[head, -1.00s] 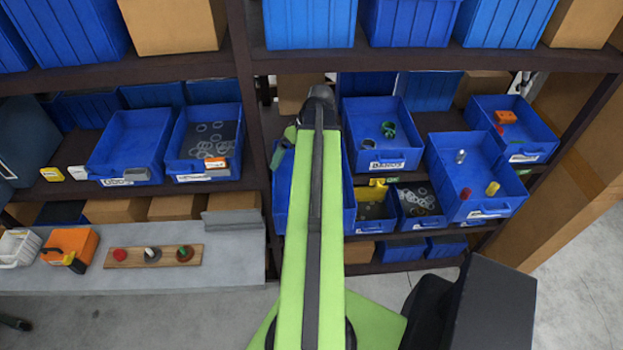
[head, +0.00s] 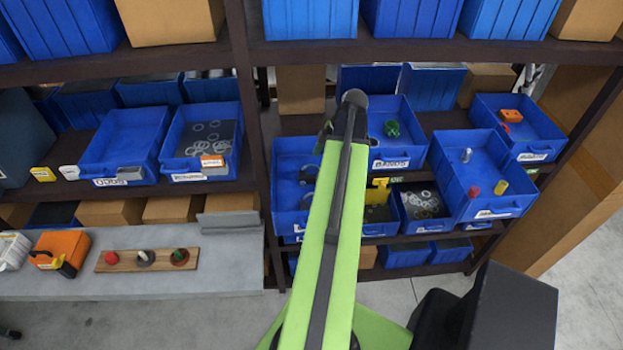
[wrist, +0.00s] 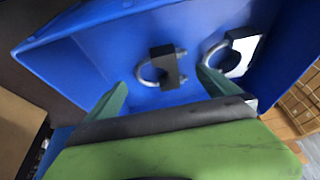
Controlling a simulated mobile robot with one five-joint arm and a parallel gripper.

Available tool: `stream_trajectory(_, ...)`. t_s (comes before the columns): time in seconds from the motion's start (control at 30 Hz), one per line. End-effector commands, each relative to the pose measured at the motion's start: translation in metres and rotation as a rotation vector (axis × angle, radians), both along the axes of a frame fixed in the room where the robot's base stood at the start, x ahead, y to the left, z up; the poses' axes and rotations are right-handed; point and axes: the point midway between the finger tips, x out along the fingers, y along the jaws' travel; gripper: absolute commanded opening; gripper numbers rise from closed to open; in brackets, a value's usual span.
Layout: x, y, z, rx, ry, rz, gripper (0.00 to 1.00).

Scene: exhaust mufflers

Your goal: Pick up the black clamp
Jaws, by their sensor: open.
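The black clamp (wrist: 165,66) is a silver U-bolt with a black bar across it, lying in a blue bin (wrist: 95,50) in the wrist view. My gripper (wrist: 161,77) is open, with its two green fingers apart and pointing into the bin. The clamp shows between and slightly beyond the fingertips, and nothing is held. A second clamp with a white plate (wrist: 240,50) lies to the right, near the right finger. In the head view, the blue bin (head: 284,220) is left of my arm, with small dark items in it; my fingers are mostly hidden there.
The bin's walls rise around the clamps. More blue bins with small parts, such as one with a green part (head: 391,129), stand right of my arm. A shelf board (head: 420,42) runs above. A grey bench (head: 225,262) with an orange box (head: 62,252) is at left.

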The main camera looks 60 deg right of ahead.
Motion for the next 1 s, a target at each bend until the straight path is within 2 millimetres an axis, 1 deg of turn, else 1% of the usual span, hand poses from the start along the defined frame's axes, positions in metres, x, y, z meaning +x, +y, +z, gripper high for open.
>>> stream_trajectory(0.03,0.005,0.003,-0.013,0.0,0.0,0.003,1.0)
stream_trajectory(0.13,0.016,0.008,-0.03,-0.001,0.0,0.002,1.0)
stream_trajectory(0.2,0.019,0.01,-0.039,-0.001,0.0,0.002,1.0)
stream_trajectory(0.27,0.02,0.011,-0.041,0.0,0.0,0.001,1.0)
stream_trajectory(0.47,0.021,0.011,-0.037,0.0,0.0,0.001,1.0)
stream_trajectory(0.9,0.021,0.012,-0.037,-0.001,0.0,0.002,0.42)
stream_trajectory(0.97,0.021,0.012,-0.037,-0.001,0.0,0.002,0.35)
stream_trajectory(1.0,0.021,0.012,-0.037,-0.001,0.0,0.002,0.33)
